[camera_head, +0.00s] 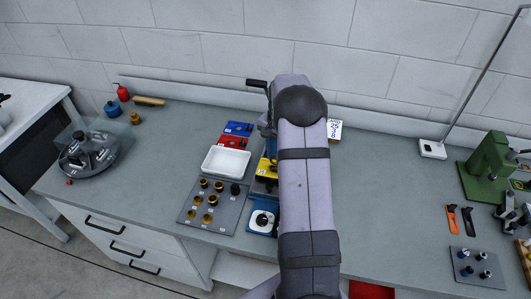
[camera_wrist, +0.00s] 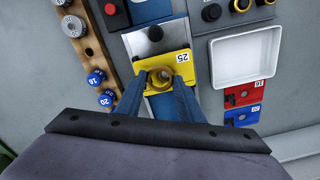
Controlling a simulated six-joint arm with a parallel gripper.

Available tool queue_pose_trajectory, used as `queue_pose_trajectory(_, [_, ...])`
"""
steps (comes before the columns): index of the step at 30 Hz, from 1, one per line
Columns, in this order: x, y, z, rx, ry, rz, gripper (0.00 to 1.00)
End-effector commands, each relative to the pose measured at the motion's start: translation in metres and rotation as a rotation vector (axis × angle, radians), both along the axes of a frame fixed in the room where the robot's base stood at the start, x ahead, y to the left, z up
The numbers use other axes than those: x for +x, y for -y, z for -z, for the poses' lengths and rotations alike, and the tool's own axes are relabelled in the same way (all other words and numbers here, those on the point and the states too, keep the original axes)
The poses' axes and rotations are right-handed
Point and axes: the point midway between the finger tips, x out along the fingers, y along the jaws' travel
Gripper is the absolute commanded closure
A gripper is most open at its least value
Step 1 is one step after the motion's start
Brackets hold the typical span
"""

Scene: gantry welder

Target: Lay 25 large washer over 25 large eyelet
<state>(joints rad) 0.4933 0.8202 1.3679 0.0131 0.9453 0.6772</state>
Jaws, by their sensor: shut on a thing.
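In the wrist view, my gripper (camera_wrist: 160,78) has its two blue fingers on either side of a brass-coloured ring, which I take for the 25 large washer (camera_wrist: 161,74). The fingers are shut on it. The ring is over the yellow block marked 25 (camera_wrist: 148,60), near the block's lower edge. The eyelet cannot be told apart from the ring, and any gap under the ring cannot be judged. In the head view, my arm hides the gripper and the ring; part of the yellow block (camera_head: 264,168) shows beside it.
A white tray (camera_head: 226,160), red block (camera_head: 234,142) and blue block (camera_head: 238,128) are left of my arm. A grey board (camera_head: 228,216) holds several brass and dark pieces. In the wrist view, a wooden rack (camera_wrist: 92,50) with knobs stands close on the left.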

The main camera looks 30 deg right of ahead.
Motion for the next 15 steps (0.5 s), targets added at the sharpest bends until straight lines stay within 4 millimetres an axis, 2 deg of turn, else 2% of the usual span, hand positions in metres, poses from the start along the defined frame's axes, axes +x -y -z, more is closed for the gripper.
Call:
queue_pose_trajectory(7, [0.018,0.008,-0.003,0.000,0.005,0.092,0.86])
queue_pose_trajectory(15, [0.019,0.008,-0.002,0.002,0.007,0.133,0.86])
